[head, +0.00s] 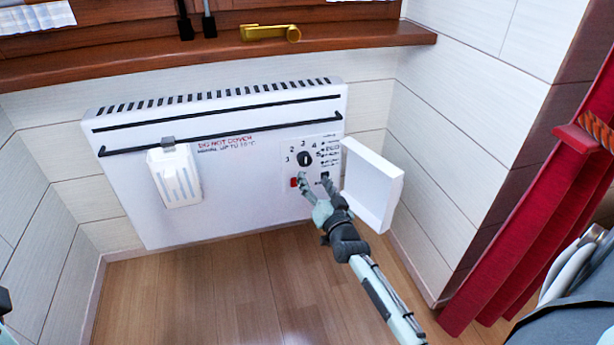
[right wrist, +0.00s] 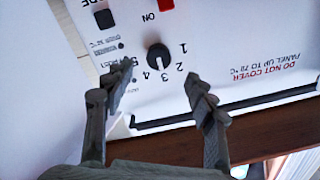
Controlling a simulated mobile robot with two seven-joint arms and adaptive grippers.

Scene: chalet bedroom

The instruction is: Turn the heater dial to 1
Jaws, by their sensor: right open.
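The heater (head: 240,190) is a white wall panel under the window sill. Its black round dial (head: 304,159) sits on the control panel at the right, with numbers around it. The dial also shows in the right wrist view (right wrist: 158,57), upside down, with its white mark pointing roughly at 3. The 1 lies to the right of the dial there. My right gripper (head: 313,184) is open and empty, just below the dial in the head view. In the right wrist view its fingers (right wrist: 157,86) stand apart on either side of the dial's line, not closed on it.
An open white cover flap (head: 372,187) stands out right of the controls, close to my right gripper. A red switch (head: 294,183) sits below the dial. A white container (head: 175,178) hangs from the heater's rail. A red curtain (head: 530,210) hangs at the right.

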